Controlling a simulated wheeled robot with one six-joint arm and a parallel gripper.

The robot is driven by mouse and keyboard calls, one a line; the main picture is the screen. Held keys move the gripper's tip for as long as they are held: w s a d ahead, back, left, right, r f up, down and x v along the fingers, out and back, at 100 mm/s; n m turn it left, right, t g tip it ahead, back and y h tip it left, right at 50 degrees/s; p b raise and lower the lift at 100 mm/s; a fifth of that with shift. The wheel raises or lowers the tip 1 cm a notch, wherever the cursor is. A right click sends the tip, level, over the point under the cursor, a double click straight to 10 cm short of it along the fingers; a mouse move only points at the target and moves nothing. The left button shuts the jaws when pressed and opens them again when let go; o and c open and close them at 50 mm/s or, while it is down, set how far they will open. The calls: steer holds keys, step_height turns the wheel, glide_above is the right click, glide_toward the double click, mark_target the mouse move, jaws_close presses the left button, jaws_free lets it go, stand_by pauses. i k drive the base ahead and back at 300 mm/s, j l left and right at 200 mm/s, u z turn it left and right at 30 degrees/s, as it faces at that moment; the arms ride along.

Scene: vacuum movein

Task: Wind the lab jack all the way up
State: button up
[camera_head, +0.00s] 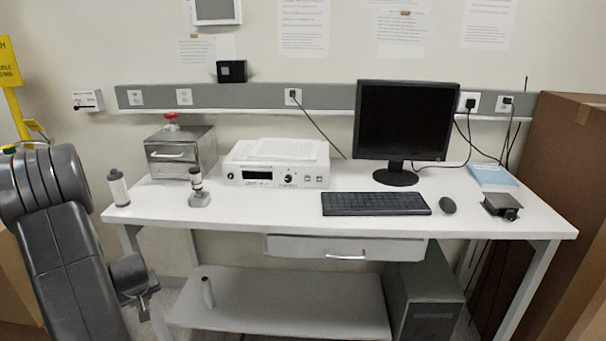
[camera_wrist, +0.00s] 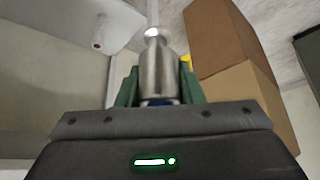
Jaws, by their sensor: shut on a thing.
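The lab jack (camera_head: 501,205) sits at the right end of the white bench, right of the mouse. It is small and dark with a flat top, appears low, and has a knob at its front. My gripper (camera_wrist: 158,70) shows in the wrist view with its green fingers shut on a silver metal cylinder (camera_wrist: 158,65). The cylinder has a narrower neck and a blue band near its base. My arm is at the far left in the head view, away from the lab jack. The held cylinder cannot be made out there.
The bench (camera_head: 270,212) carries a keyboard (camera_head: 376,203), mouse (camera_head: 447,205), monitor (camera_head: 405,122), white instrument (camera_head: 277,165) and metal box (camera_head: 180,152). A blue booklet (camera_head: 493,175) lies behind the jack. A tall cardboard box (camera_head: 560,190) stands right of the bench. A lower shelf (camera_head: 285,300) holds a small cylinder (camera_head: 208,292).

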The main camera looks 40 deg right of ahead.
mark_target(502, 199)
steer(key=z, duration=1.3)
